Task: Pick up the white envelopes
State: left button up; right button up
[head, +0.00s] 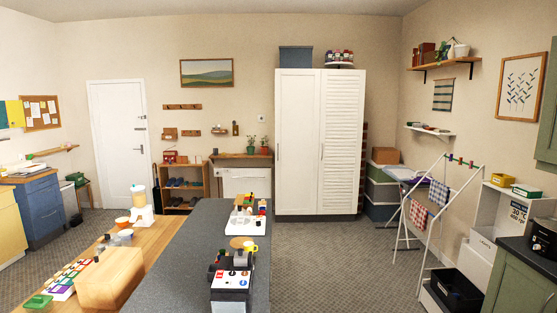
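I cannot make out any white envelopes for certain in the head view. Small white sheets show on the cork board (41,113) on the left wall, but I cannot tell whether any is an envelope. Wooden wall holders (170,134) hang right of the white door, too small to read their contents. Neither of my grippers is in view.
A dark grey-topped counter (195,250) with toys and boxes lies ahead, beside a wooden bench (150,243). A white wardrobe (320,145) stands at the back. A drying rack (432,215) stands at right. Carpet (325,265) between counter and rack is clear.

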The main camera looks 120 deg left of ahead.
aim_at(194, 159)
jog(key=u, duration=4.55)
jog(key=i+l+z, duration=0.4)
jog(key=l, duration=0.15)
jog(key=i+l+z, duration=0.9)
jog(key=i+z, duration=0.3)
jog(key=i+u, duration=0.25)
jog(key=i, duration=0.25)
jog(key=i+u, duration=0.25)
jog(key=i, duration=0.25)
jog(key=i+l+u, duration=0.15)
jog(key=i+u, duration=0.15)
jog(key=i, duration=0.15)
jog(key=i+u, duration=0.2)
jog(key=i, duration=2.05)
jog(key=l, duration=0.05)
